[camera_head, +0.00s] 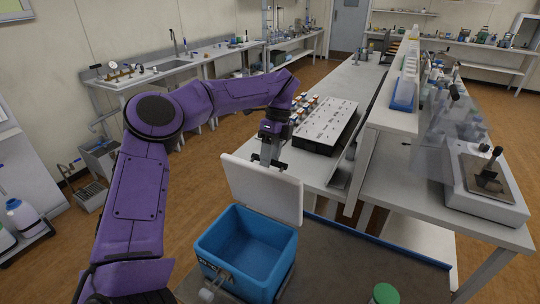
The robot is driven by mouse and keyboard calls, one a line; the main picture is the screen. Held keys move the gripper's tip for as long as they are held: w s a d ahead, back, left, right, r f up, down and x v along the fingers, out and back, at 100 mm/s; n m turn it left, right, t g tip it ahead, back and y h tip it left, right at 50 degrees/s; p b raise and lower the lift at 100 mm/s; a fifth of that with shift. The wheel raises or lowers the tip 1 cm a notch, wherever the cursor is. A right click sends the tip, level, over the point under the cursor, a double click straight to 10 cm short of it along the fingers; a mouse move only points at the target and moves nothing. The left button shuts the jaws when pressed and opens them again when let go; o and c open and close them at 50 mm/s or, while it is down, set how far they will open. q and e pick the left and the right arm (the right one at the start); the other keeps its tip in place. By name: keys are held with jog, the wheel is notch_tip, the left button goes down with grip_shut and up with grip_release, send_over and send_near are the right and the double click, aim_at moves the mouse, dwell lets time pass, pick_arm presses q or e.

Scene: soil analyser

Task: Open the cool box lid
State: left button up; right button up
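My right gripper does not show clearly.
A white bench (330,165) runs behind the lid, with a tray instrument (330,118) and several small bottles near its edge. A grey device (484,185) stands at the right. A green round cap (386,293) is at the bottom.

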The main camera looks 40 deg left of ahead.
pick_arm(q)
jog(key=p+v, duration=0.2)
jog(key=v, duration=0.9)
jog(key=shift+s, duration=0.35)
